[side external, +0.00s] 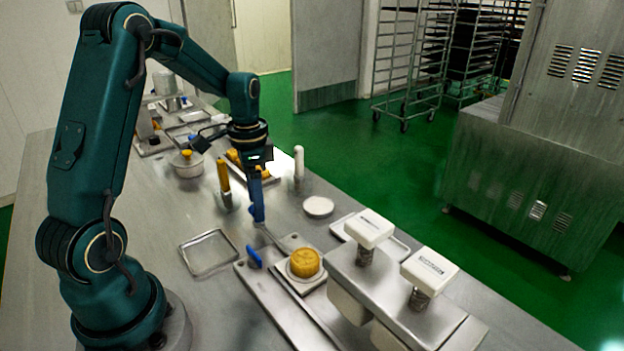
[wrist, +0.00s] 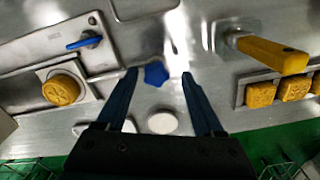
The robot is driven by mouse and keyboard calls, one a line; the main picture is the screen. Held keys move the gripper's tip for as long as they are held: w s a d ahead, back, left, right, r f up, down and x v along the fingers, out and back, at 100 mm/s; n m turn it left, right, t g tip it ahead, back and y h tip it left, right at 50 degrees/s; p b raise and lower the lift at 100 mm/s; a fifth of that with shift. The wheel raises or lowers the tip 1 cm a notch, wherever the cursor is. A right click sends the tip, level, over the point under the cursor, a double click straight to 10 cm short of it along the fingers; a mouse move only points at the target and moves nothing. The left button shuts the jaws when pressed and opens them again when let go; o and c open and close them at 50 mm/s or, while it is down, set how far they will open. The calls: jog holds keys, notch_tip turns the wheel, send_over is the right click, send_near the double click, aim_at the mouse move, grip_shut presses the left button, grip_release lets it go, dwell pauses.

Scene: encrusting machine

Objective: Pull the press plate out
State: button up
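The press plate (side external: 289,268) is a small square metal plate with a round golden cake (side external: 305,262) on it, beside the press station. In the wrist view the plate (wrist: 43,74) is at the left. A thin metal rod runs from it toward a blue knob (wrist: 155,75). My gripper (side external: 258,217) points down at the rod's outer end. In the wrist view my gripper (wrist: 159,73) is open, with one finger on each side of the knob and visible gaps. In the side view the fingers largely hide the knob. I cannot tell the exact height of the fingertips relative to it.
The press station (side external: 390,285) has two white-topped plungers. A blue lever (side external: 254,257) lies on its metal base. An empty tray (side external: 208,252) lies left. A yellow-handled scraper (side external: 223,177), a white cylinder (side external: 299,163) and a white disc (side external: 319,206) stand nearby.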

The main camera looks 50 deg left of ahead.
notch_tip(320, 180, up, 5)
jog(key=shift+r, duration=0.1)
dwell(0.3)
jog(key=shift+d, duration=0.15)
jog(key=s+d+r+m+t, duration=0.2)
jog(key=s+d+r+t, duration=0.15)
jog(key=d+r, duration=0.55)
jog(key=s+d+f+n+t, duration=0.2)
jog(key=s+d+f+n, duration=0.1)
jog(key=s+d+n, duration=0.2)
jog(key=shift+s+d+f+n, duration=0.35)
jog(key=shift+s+d, duration=0.3)
jog(key=shift+s, duration=0.55)
